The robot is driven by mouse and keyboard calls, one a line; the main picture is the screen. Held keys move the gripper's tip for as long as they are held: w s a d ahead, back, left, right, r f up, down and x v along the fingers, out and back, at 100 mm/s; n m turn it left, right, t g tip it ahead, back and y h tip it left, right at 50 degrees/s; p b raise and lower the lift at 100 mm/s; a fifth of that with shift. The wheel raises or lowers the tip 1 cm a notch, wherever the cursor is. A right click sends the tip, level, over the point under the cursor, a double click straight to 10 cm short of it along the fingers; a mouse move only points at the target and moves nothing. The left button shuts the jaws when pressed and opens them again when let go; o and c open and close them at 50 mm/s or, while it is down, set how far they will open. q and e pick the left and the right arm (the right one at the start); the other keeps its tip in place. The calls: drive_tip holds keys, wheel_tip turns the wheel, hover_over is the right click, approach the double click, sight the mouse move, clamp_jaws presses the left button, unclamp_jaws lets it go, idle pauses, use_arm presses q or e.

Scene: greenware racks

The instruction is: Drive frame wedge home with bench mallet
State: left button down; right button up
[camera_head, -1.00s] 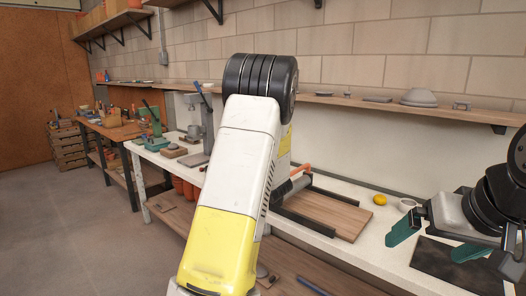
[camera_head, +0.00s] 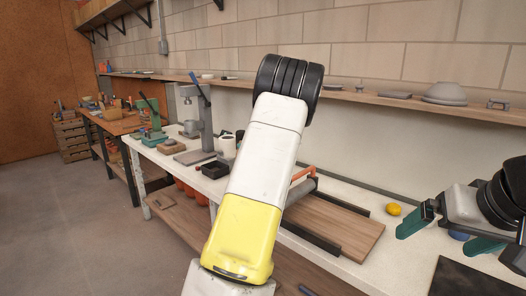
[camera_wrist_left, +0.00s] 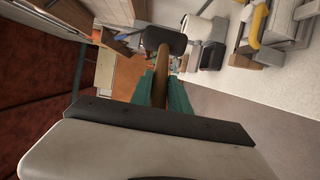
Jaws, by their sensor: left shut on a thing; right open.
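In the left wrist view, my left gripper (camera_wrist_left: 160,88) is shut on a brown wooden handle with a dark block head (camera_wrist_left: 166,41), which looks like the bench mallet. In the head view, that gripper and the mallet are hidden behind my own white and yellow arm. My right gripper (camera_head: 446,234) is open, its green fingers apart over the white bench, and appears empty. I cannot pick out the frame wedge in either view.
A wooden board (camera_head: 352,232) between dark rails lies on the white bench (camera_head: 393,270), beside a grey roller with an orange handle (camera_head: 303,174). A yellow ball (camera_head: 394,210) and a dark mat (camera_head: 470,279) are near my right gripper. A wall shelf (camera_head: 400,100) runs above.

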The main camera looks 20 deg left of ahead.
use_arm(q)
wheel_tip(320, 180, down, 11)
drive_tip(key=shift+r, duration=0.2)
idle(0.8)
wheel_tip(320, 180, up, 6)
drive_tip(key=shift+f, duration=0.15)
idle(0.6)
idle(0.3)
